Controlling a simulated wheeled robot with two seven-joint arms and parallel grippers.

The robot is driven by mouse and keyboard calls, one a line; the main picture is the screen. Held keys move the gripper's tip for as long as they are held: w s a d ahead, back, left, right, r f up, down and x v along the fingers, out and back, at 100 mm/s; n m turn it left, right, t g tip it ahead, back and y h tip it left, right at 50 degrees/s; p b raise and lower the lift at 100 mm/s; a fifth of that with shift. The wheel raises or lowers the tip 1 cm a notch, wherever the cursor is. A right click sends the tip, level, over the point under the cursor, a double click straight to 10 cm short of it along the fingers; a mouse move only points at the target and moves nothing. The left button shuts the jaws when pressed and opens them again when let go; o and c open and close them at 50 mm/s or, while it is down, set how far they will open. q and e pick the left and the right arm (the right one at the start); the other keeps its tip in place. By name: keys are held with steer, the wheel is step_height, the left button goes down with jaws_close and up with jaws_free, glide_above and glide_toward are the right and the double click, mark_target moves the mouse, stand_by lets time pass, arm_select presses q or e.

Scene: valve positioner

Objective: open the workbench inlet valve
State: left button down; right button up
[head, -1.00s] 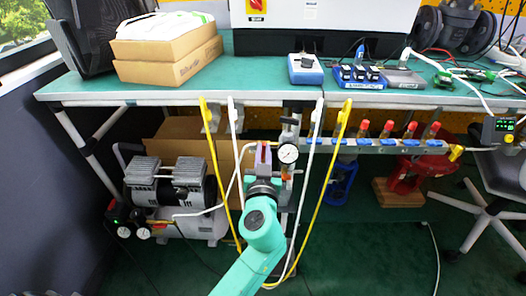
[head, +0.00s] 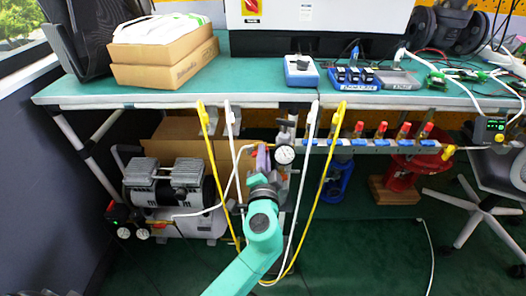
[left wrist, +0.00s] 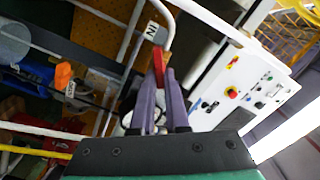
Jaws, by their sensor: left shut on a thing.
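My left gripper (head: 262,152) is raised below the front edge of the workbench (head: 180,101), just left of a round pressure gauge (head: 285,154). In the left wrist view its two purple-grey fingers (left wrist: 160,82) are shut on a red valve handle (left wrist: 158,66). A white tag reading "IN" (left wrist: 155,32) is beside a white pipe just beyond the handle. In the head view, my fingers hide most of the handle and valve body. My right gripper is in neither view.
Yellow and white hoses (head: 213,160) hang on both sides of my left arm. A rail with several red-topped blue valves (head: 356,133) runs to the right under the bench. A compressor (head: 165,185) stands at the lower left, and a chair (head: 480,200) at the right.

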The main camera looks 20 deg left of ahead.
arm_select(q)
steer(key=shift+d+f+m+p, duration=0.2)
steer(key=shift+m+p, duration=0.45)
steer(key=shift+m, duration=1.05)
steer(key=shift+a+f+m+p, duration=0.1)
steer(key=shift+f+m+p, duration=0.35)
steer(key=shift+m, duration=1.25)
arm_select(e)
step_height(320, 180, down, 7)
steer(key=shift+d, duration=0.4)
arm_select(q)
steer(key=shift+r, duration=0.2)
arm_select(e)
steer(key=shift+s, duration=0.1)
arm_select(q)
steer(key=c, duration=0.9)
jaws_free()
